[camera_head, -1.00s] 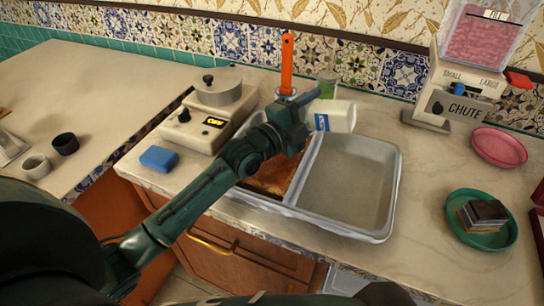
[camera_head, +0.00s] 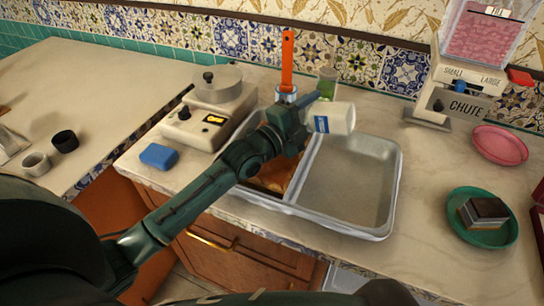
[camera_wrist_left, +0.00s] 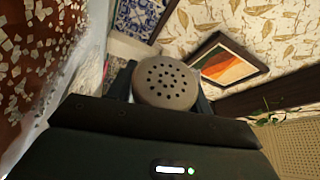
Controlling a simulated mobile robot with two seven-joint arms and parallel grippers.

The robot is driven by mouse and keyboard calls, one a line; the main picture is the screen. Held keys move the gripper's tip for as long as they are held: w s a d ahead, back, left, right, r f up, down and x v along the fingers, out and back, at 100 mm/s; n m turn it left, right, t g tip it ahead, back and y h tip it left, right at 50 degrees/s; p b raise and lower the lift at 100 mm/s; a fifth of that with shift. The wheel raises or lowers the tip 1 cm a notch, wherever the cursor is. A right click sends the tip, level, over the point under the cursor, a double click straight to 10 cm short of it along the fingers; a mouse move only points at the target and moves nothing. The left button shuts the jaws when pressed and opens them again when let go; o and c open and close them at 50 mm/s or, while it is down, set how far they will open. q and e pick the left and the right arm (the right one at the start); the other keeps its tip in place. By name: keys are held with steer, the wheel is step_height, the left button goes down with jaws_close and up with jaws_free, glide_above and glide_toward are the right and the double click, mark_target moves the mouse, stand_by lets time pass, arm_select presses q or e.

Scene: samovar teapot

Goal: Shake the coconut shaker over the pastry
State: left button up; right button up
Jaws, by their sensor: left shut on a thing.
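My left gripper (camera_head: 304,115) is shut on the shaker (camera_head: 336,119), a white cylinder with a blue label. It holds the shaker on its side above the two-part metal tray (camera_head: 382,232). In the left wrist view the shaker's round grey lid with several holes (camera_wrist_left: 166,84) shows between the fingers. The golden-brown pastry (camera_head: 273,180) lies in the tray's left compartment, largely hidden by my arm. The left wrist view shows pale flakes scattered over a brown surface (camera_wrist_left: 25,75) at the left. My right gripper does not show.
An orange-handled tool (camera_head: 287,62) and a green-filled glass (camera_head: 327,84) stand behind the tray. The chute dispenser (camera_head: 455,95), pink plate (camera_head: 499,145) and green plate with cake (camera_head: 482,238) are right.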

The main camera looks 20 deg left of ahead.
arm_select(q)
steer(key=shift+r, duration=0.15)
steer(key=shift+a+b, duration=0.45)
steer(key=shift+a, duration=3)
steer(key=shift+w, duration=0.1)
steer(key=shift+p, duration=0.3)
